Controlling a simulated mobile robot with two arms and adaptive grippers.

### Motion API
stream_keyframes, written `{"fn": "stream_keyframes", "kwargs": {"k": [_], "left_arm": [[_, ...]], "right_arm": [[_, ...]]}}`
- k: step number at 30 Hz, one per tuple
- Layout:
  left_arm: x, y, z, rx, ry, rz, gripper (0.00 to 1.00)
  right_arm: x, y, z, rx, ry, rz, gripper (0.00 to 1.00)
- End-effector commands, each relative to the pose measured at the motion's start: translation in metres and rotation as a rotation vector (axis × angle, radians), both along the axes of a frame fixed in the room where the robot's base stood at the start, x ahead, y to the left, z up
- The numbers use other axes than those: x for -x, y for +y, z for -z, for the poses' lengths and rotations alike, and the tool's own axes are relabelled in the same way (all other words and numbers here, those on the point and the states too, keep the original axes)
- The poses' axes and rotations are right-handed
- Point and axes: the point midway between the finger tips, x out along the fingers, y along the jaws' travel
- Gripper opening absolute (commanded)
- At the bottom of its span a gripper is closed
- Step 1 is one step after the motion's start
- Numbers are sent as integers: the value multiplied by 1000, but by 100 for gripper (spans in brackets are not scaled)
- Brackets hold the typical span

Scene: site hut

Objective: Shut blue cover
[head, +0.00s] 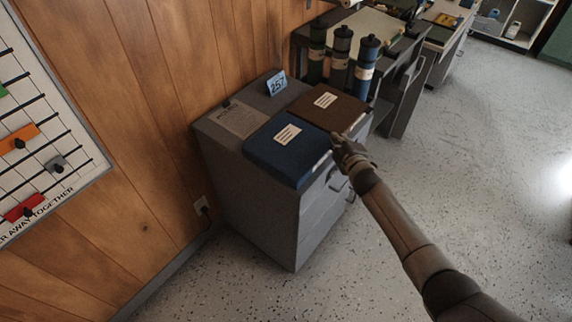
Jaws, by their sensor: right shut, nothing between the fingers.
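The blue cover (286,150) lies flat on top of a grey cabinet (236,194), on its front left part. It has a white label and appears down; a small gap under it cannot be made out. A brown cover (327,106) with a white label lies behind it to the right. My right gripper (338,143) is shut and empty at the cabinet's front edge, by the right corner of the blue cover. Whether it touches the cover cannot be told. My left gripper is not in view.
A card marked 257 (277,84) stands at the back of the cabinet top. A wood wall (150,130) and a board (45,150) are at left. The speckled floor at right is clear.

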Motion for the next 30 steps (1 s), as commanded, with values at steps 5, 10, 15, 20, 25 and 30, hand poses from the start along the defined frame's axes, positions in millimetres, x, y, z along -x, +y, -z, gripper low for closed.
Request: {"fn": "stream_keyframes", "kwargs": {"k": [5, 10, 15, 20, 25, 30], "left_arm": [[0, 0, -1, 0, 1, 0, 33], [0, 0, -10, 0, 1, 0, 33], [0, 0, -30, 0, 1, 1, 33], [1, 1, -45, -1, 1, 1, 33], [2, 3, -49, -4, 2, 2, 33], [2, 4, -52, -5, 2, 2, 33]], "right_arm": [[0, 0, -1, 0, 0, 0, 0], [-1, -2, -11, 0, -1, 1, 0], [-2, -5, -32, 1, -1, 3, 0], [-2, -13, -48, 3, -2, 6, 0], [9, -28, -64, 5, -1, 5, 0], [19, -42, -81, 3, -1, 4, 0]]}}
